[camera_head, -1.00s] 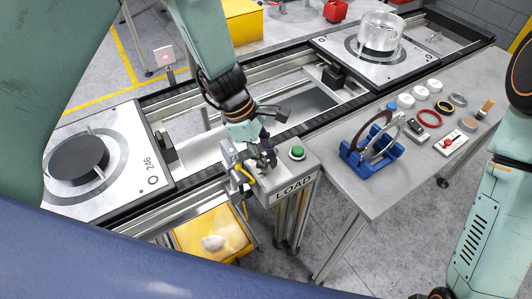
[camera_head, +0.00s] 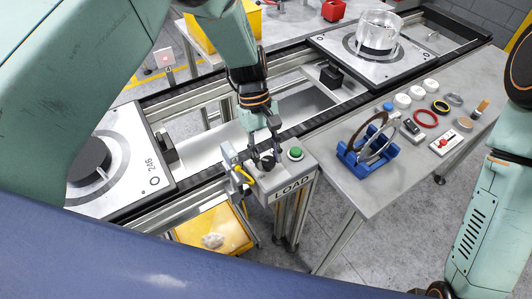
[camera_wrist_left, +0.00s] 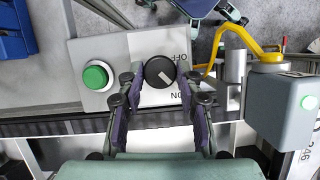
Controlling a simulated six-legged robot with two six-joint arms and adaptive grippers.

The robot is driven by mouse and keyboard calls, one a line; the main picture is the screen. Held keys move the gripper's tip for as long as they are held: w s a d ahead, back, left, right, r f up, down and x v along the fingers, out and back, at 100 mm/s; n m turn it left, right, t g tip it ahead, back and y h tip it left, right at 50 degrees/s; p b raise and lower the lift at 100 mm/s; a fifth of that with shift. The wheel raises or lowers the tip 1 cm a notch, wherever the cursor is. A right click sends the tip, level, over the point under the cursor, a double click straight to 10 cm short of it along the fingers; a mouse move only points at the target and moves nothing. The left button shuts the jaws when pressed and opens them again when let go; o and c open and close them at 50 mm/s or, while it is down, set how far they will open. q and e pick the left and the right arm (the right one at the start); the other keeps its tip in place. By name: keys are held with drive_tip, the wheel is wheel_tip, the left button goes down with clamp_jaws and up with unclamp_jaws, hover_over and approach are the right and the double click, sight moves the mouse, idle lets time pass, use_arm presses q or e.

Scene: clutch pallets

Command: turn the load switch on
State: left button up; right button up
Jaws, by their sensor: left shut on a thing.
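The load switch is a round black knob (camera_wrist_left: 160,72) on a grey box marked LOAD (camera_head: 291,188). In the left wrist view, OFF and ON labels sit beside the knob, and its white pointer line slants toward the ON side. My left gripper (camera_head: 266,160) is at the box from above. In the wrist view its two fingers (camera_wrist_left: 161,82) stand on either side of the knob, shut on it. The knob is partly hidden by the fingers in the head view.
A green button (camera_head: 295,153) sits beside the knob on the box. A conveyor with pallets runs behind. A grey table with a blue stand (camera_head: 367,160) and small parts stands right.

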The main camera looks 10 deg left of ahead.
use_arm(q)
drive_tip(key=shift+m+y, duration=0.4)
drive_tip(key=shift+m, duration=0.6)
drive_tip(key=o, duration=1.1)
drive_tip(key=v, duration=1.2)
drive_tip(key=shift+w+d, duration=0.1)
drive_tip(key=shift+w, duration=0.1)
